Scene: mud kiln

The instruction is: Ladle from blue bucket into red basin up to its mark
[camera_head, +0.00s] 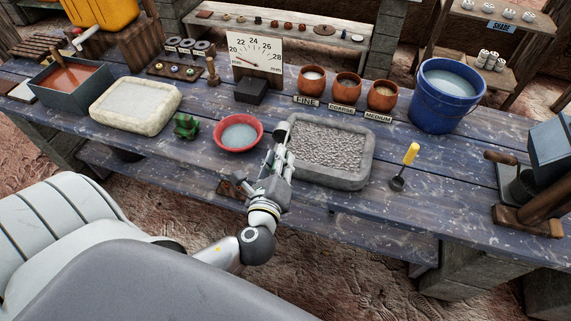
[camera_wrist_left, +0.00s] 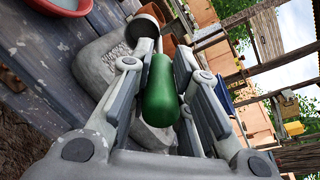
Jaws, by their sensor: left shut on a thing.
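The blue bucket (camera_head: 437,112) stands at the right of the table, holding pale liquid. The red basin (camera_head: 251,121) stands near the table's front, with pale liquid inside; its mark cannot be made out. It also shows at the top left of the left wrist view (camera_wrist_left: 66,4). My left gripper (camera_head: 281,150) is just right of the basin, over the left end of the grey gravel tray. It is shut on a green-handled ladle (camera_wrist_left: 160,95), whose dark round bowl (camera_wrist_left: 144,28) points away from the wrist. Whether the bowl holds liquid cannot be told. My right gripper is not in view.
The stone gravel tray (camera_head: 362,182) lies right of the basin. Clay pots (camera_head: 347,87) with labels and a dial board (camera_head: 255,55) stand behind. A green object (camera_head: 186,126) sits left of the basin.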

